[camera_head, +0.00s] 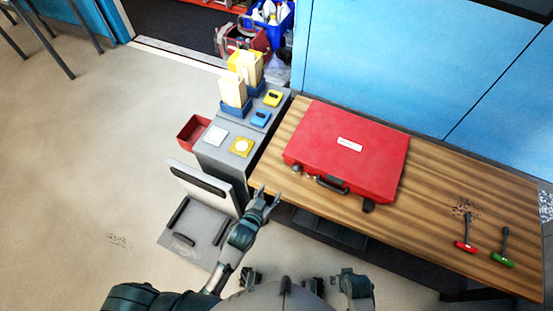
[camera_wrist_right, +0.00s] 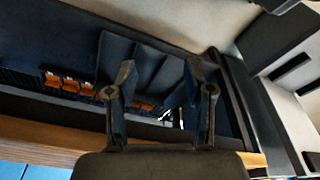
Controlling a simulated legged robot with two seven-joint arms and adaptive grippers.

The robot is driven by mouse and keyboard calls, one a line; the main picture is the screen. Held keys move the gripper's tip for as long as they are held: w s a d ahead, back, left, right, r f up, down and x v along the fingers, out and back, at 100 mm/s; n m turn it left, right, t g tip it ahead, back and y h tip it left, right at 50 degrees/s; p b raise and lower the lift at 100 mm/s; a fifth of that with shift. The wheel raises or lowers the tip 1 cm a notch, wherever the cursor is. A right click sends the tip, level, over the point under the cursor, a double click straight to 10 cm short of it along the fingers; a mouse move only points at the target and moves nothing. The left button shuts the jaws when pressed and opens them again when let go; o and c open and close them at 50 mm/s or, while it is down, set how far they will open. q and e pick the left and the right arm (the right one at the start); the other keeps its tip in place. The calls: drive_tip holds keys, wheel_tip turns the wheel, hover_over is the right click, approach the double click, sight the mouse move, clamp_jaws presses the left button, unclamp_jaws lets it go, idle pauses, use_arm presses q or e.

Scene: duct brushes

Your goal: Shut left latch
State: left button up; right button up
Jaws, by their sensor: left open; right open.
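A closed red case (camera_head: 347,150) lies flat on the wooden bench (camera_head: 440,205). Its dark handle (camera_head: 332,187) is on the front edge, between a small left latch (camera_head: 297,168) and a darker right latch (camera_head: 368,206). The left latch is too small to tell its exact position. My left gripper (camera_head: 264,197) is open and empty at the bench's front left corner, to the left of and nearer than the left latch, apart from the case. My right gripper (camera_wrist_right: 162,75) is open and empty in the right wrist view, low by the bench's underside.
Two brushes, red (camera_head: 465,234) and green (camera_head: 504,248), lie at the bench's right. A grey cabinet (camera_head: 226,157) with yellow and blue holders adjoins the bench on the left. Orange-marked items (camera_wrist_right: 65,82) sit under the bench. Blue panels (camera_head: 400,60) stand behind.

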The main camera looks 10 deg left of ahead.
use_arm(q)
drive_tip(key=s+d+h, duration=0.1)
drive_tip(key=s+d, duration=0.1)
drive_tip(key=b, duration=0.2)
approach(295, 170)
use_arm(e)
wheel_tip(295, 170, up, 6)
use_arm(q)
drive_tip(key=b+x, duration=0.2)
drive_tip(key=x, duration=0.5)
drive_tip(key=shift+w+f, duration=0.2)
drive_tip(key=shift+f, duration=0.05)
drive_tip(key=shift+w+d+f, duration=0.1)
drive_tip(key=shift+w+d, duration=0.3)
drive_tip(key=shift+w, duration=0.05)
drive_tip(key=shift+a, duration=0.2)
use_arm(e)
drive_tip(key=w+a+r+t+y, duration=0.1)
drive_tip(key=w+a+r+t, duration=0.1)
drive_tip(key=w+t, duration=0.2)
drive_tip(key=w, duration=0.3)
drive_tip(key=shift+w+r+t, duration=0.15)
drive_tip(key=shift+w+t, duration=0.15)
drive_tip(key=shift+w, duration=0.1)
use_arm(q)
drive_tip(key=shift+a, duration=0.1)
drive_tip(key=shift+c, duration=1.2)
clamp_jaws()
use_arm(e)
drive_tip(key=shift+a, duration=0.1)
